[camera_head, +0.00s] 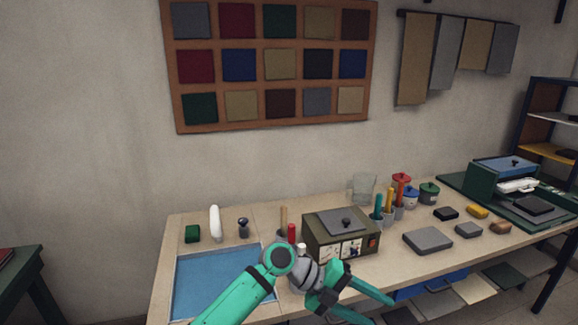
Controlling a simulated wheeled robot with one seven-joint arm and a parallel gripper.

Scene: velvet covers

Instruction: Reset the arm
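My arm reaches up from the bottom of the head view, in teal and grey. My gripper (372,308) is at its end, in front of and over the near part of the workbench (385,270). Its two teal fingers are spread apart, pointing right and down. I see nothing between them. The lower finger is partly cut off by the bottom edge of the view.
An olive box (312,238) with a grey lid stands just behind my gripper. A blue mat (205,280) lies at the left. A grey block (428,240), colored tools (390,205) and a green press (500,172) stand to the right. A dark green table (30,265) is far left.

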